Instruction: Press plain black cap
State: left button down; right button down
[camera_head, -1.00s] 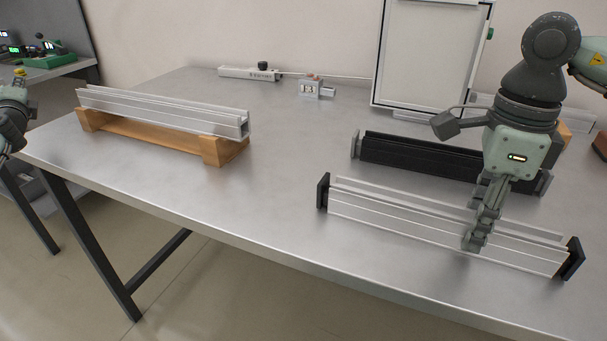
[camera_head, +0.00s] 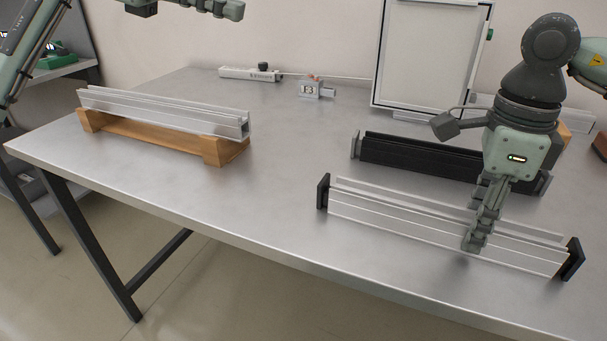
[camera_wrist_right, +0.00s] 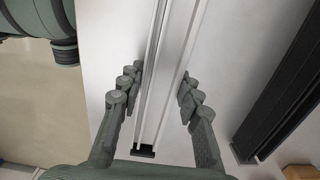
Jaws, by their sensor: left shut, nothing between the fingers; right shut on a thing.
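A silver rail (camera_head: 420,222) lies on the table with a plain black cap (camera_head: 323,190) standing at its left end and another black cap (camera_head: 572,259) at its right end. My right gripper (camera_head: 474,240) is shut on this rail, right of its middle. In the right wrist view the fingers lie on both sides of the rail (camera_wrist_right: 165,75), and one black cap (camera_wrist_right: 143,151) shows at its lower end. My left gripper (camera_head: 236,10) is shut and empty at the top edge of the head view, high above the table's back left and apart from everything.
A black rail (camera_head: 420,156) with grey end caps lies behind the silver one. Another silver rail (camera_head: 165,110) rests on a wooden cradle (camera_head: 150,143) at left. A white bar with a black knob (camera_head: 262,67), a small grey block (camera_head: 310,88) and a framed panel (camera_head: 430,55) stand behind. The middle is clear.

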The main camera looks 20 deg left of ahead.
aim_at(323, 191)
jog(key=shift+w+a, duration=0.1)
pick_arm(q)
notch_tip(323, 191, down, 17)
jog(key=d+m+g+y, duration=0.1)
jog(key=m+g+y, duration=0.1)
jog(key=y, duration=0.3)
jog(key=shift+s+g, duration=0.25)
jog(key=shift+g, duration=0.65)
jog(key=shift+f, duration=0.15)
jog(key=x, duration=1)
jog(key=d, duration=0.2)
jog(key=shift+d, duration=1.05)
